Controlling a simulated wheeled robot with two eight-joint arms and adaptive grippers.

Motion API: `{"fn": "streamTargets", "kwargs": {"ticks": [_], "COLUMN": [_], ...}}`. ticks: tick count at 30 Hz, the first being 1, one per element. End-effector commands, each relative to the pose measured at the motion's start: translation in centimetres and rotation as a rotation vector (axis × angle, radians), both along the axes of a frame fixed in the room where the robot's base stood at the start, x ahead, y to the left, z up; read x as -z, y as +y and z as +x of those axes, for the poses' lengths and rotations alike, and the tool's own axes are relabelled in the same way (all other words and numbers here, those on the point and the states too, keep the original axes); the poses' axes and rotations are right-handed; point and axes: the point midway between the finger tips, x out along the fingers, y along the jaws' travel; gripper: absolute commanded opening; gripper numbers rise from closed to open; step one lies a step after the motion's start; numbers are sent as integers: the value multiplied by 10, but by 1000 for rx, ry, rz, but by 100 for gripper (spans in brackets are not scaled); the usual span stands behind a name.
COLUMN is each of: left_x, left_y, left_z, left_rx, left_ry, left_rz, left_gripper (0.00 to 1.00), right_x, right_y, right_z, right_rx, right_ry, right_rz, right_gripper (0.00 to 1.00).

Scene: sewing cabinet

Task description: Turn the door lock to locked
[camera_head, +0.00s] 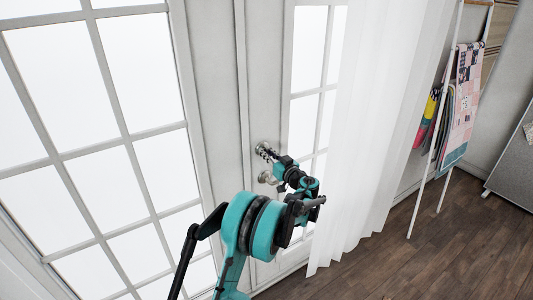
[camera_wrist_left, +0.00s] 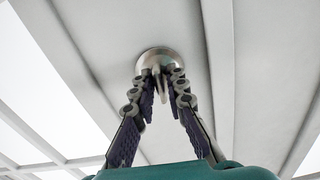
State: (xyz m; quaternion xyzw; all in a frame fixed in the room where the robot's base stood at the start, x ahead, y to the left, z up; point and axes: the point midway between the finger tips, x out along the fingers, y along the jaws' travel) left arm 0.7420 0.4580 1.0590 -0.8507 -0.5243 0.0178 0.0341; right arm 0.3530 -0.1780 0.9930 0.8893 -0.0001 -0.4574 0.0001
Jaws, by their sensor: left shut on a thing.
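The door lock (camera_wrist_left: 158,55) shows in the left wrist view as a round metal rose with a small thumb turn, set on the white door. The thumb turn lies between the fingertips of my left gripper (camera_wrist_left: 160,84), which is shut on it. In the head view my left gripper (camera_head: 266,151) reaches the door at lock height, and its fingers cover most of the lock there. A round metal door knob (camera_head: 265,177) sits just below. The turn's exact angle is hard to read behind the fingers. My right gripper is not in view.
Glazed door panes (camera_head: 100,100) fill the left side. A white curtain (camera_head: 375,130) hangs close to the right of my left arm. A white rack with fabrics (camera_head: 464,95) stands farther right. The wooden floor (camera_head: 440,255) at lower right is clear.

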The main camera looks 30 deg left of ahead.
Motion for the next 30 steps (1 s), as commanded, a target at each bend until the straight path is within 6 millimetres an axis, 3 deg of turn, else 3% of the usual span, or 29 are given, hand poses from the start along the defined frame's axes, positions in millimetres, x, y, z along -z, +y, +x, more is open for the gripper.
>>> {"fn": "streamTargets", "kwargs": {"ticks": [20,21,23,30], "left_x": [2,2,2,1], "left_y": [-1,-1,-1,0], "left_z": [-1,-1,0,0], "left_rx": [-1,-1,-1,-1], "left_ry": [-61,-61,-60,-60], "left_rz": [-35,-35,-34,-32], "left_gripper": [0,16,28,28], "right_x": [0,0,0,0], "right_y": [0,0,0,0], "right_z": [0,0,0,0], "right_rx": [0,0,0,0], "right_ry": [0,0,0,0], "right_rz": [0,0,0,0], "right_gripper": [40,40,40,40]}}
